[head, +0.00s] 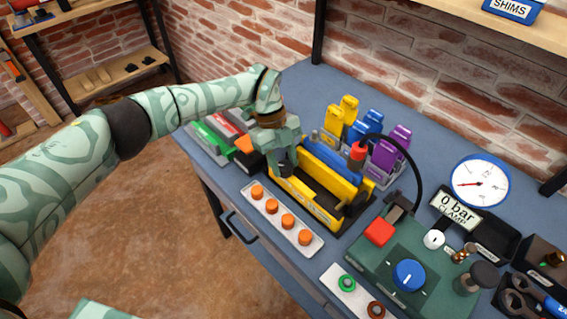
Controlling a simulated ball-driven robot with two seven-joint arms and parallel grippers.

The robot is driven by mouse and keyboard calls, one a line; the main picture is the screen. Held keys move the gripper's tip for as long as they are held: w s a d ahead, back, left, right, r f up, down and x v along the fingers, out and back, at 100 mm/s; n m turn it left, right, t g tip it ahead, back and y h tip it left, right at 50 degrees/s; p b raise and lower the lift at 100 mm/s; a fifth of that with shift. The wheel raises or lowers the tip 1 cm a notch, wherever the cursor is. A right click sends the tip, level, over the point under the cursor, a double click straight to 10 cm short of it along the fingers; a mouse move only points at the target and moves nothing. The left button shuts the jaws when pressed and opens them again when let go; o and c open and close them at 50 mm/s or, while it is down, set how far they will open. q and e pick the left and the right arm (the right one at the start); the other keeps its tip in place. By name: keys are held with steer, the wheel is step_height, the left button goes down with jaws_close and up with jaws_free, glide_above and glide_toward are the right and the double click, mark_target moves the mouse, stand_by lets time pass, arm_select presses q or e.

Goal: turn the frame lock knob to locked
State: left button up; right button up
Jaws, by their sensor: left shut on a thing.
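A yellow and black clamp frame (305,201) with a blue bar (331,158) in it stands in the middle of the workbench. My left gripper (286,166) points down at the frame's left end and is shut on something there. The fingers hide what they hold; from its place it appears to be the frame lock knob, and its turn position cannot be read. My right gripper is not in view.
A white tray of orange caps (255,191) lies in front of the frame. A green control box with a blue knob (408,275) stands to the right. A gauge (480,181) and purple and yellow holders stand behind.

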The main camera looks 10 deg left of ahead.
arm_select(q)
steer(key=m+b, duration=0.1)
steer(key=m, duration=0.1)
steer(key=m+g+y+b, duration=0.1)
steer(key=m+b, duration=0.1)
steer(key=shift+w+d+f, duration=0.1)
steer(key=shift+w+f, duration=0.05)
steer(key=shift+m+y+b, duration=0.7)
steer(key=shift+m+b, duration=0.15)
steer(key=shift+m, duration=0.85)
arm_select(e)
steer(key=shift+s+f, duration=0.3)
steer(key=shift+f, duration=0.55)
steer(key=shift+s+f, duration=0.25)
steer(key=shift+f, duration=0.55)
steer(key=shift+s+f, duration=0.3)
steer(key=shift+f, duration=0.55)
arm_select(q)
steer(key=shift+d, duration=0.1)
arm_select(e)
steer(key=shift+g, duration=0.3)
arm_select(q)
steer(key=o, duration=1)
